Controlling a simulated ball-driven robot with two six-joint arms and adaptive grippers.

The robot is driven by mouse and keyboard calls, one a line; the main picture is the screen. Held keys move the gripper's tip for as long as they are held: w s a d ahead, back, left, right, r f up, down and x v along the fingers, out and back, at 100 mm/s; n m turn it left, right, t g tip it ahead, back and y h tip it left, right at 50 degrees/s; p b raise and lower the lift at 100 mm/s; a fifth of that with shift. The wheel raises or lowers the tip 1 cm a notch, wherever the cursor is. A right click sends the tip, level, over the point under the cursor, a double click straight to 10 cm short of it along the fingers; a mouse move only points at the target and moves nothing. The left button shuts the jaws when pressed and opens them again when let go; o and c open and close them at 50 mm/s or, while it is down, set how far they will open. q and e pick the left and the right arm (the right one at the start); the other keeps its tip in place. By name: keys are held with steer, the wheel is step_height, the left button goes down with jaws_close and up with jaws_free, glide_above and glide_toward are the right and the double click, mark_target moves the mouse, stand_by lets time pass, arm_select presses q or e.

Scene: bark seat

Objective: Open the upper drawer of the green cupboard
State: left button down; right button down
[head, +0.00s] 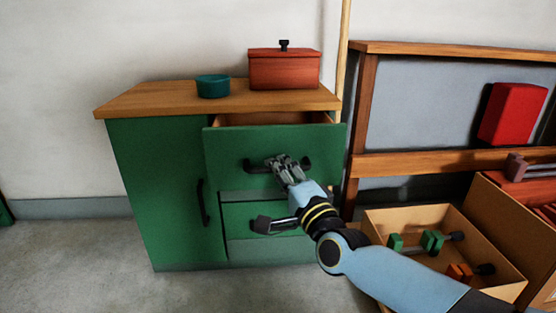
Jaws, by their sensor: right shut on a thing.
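The green cupboard (160,190) with a wooden top stands against the wall. Its upper drawer (230,146) is pulled out part way, and its open top shows behind the green front. My right gripper (284,163) is shut on the dark handle (257,165) of this drawer. The fingers cover the middle of the handle. The lower drawer (245,218) is closed, and my arm hides part of its front. The left door with a dark upright handle (204,202) is shut. My left gripper is not in view.
A teal bowl (213,86) and a red lidded box (284,70) stand on the cupboard top. An open box of tools (390,216) lies at the right, near my forearm, beside a wooden bench (367,130). The floor at the front left is clear.

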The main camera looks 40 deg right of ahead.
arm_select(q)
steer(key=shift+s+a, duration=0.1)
arm_select(e)
steer(key=s+a, duration=0.3)
steer(key=s, duration=0.3)
steer(key=shift+a+f, duration=0.2)
steer(key=shift+a, duration=0.1)
steer(key=c, duration=1.3)
jaws_free()
steer(key=shift+c, duration=0.2)
steer(key=v, duration=1.2)
steer(key=shift+d, duration=0.1)
